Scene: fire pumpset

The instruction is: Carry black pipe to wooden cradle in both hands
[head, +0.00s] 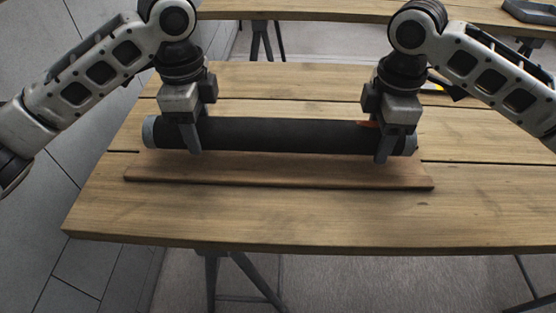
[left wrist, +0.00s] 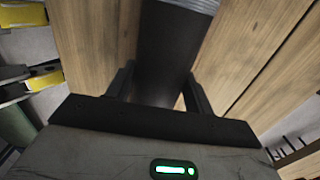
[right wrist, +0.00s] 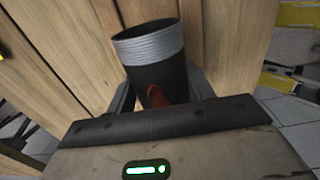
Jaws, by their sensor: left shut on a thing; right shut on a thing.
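The black pipe (head: 285,134) lies level across the head view, with grey ends. It also shows in the left wrist view (left wrist: 167,50) and the right wrist view (right wrist: 160,78), where one open, ridged grey end faces up. My left gripper (head: 190,146) is shut on the pipe near its left end. My right gripper (head: 382,154) is shut on it near its right end, beside an orange-brown patch. A long brown wooden piece (head: 275,177), perhaps the cradle's base, lies on the table below the pipe. Whether the pipe touches it, I cannot tell.
The plank table (head: 300,222) is clear in front and at the left. A small yellow and black item (head: 437,88) lies behind my right gripper. A second wooden table (head: 330,10) stands behind, with a grey object (head: 527,10) at its right.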

